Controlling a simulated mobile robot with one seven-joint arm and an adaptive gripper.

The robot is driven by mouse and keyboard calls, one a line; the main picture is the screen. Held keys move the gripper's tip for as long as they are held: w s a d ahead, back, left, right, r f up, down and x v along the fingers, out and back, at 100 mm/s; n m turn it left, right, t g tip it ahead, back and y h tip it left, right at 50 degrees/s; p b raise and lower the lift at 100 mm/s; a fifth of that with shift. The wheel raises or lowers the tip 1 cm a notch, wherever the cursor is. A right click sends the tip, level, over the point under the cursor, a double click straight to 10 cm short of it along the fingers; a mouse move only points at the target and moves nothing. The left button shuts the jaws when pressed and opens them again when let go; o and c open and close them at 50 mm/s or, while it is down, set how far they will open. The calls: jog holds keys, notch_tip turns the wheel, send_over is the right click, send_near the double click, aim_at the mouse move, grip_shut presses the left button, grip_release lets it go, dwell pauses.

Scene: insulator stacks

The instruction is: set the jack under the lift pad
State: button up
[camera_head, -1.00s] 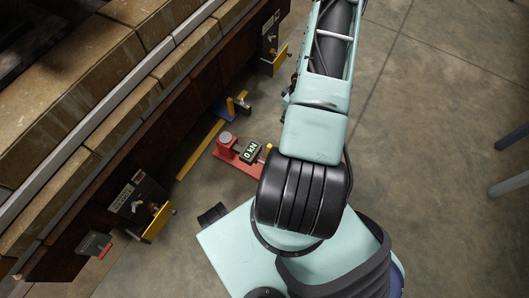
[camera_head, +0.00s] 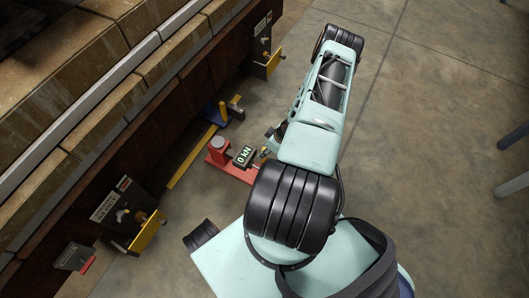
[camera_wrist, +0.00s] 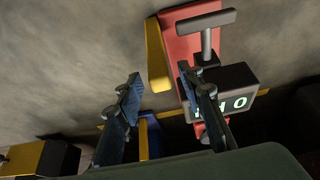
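The red jack (camera_head: 216,157) stands on the floor in the head view, with a round grey top and a display reading 0 kN (camera_head: 243,156). In the wrist view, its red body (camera_wrist: 180,40), grey T-handle (camera_wrist: 207,32) and display (camera_wrist: 235,90) show at upper right, with a yellow part (camera_wrist: 156,58) beside them. My gripper (camera_wrist: 160,77) is open; its right finger overlaps the jack in the picture, and I cannot tell if it touches. In the head view its fingers are mostly hidden by my arm. I cannot tell which part is the lift pad.
Yellow brackets (camera_head: 147,232) and (camera_head: 271,64) stick out from the long brown structure on the left. A blue and yellow device (camera_head: 224,113) and a yellow floor strip (camera_head: 192,158) lie along its foot. Open floor (camera_head: 430,170) is at right; grey legs (camera_head: 512,186) stand at the far right.

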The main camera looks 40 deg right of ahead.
jog(key=shift+w+a+f, duration=0.1)
jog(key=shift+w+f, duration=0.15)
jog(key=shift+f, duration=0.45)
grip_shut()
